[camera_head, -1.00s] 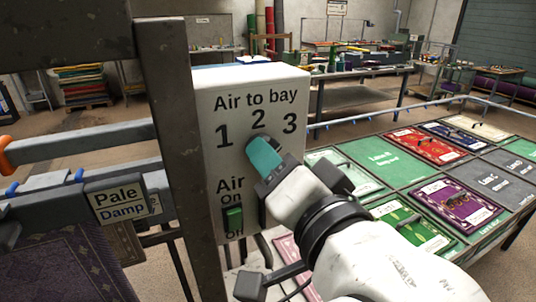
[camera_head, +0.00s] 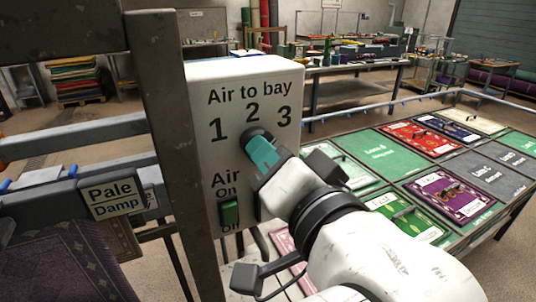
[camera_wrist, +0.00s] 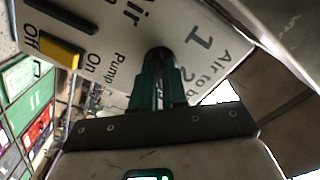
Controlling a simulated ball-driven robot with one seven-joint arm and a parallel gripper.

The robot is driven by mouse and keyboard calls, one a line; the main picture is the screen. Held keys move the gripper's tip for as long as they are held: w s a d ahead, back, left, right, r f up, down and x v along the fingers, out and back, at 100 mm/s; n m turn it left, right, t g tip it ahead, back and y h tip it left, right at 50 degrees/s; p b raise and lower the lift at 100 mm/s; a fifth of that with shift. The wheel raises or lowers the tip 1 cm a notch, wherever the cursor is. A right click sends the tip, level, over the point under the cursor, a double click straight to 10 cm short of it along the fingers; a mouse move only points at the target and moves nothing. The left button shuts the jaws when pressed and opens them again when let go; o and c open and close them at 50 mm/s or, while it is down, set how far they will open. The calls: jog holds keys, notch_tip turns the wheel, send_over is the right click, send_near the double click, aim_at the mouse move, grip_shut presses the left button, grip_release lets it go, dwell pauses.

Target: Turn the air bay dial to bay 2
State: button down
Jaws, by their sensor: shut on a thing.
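The air bay dial (camera_head: 256,133) is a dark round knob on the front of a white control box (camera_head: 285,80), below the numbers 1, 2 and 3. My gripper (camera_head: 262,150) has its teal fingers shut on the dial. In the wrist view, my fingers (camera_wrist: 158,85) close around the dark dial (camera_wrist: 158,55). The fingers cover most of the dial, so I cannot tell exactly which number it points to.
The wrist view shows a yellow Pump switch (camera_wrist: 58,50). A grey post (camera_head: 170,130) stands left of the box. A table of coloured rugs (camera_head: 385,150) lies to the right.

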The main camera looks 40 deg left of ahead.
jog(key=n, duration=0.9)
jog(key=shift+w+f, duration=0.1)
jog(key=shift+n, duration=0.5)
dwell(0.3)
jog(key=c, duration=1.2)
grip_release()
jog(key=shift+o, duration=0.2)
jog(key=shift+d, duration=0.15)
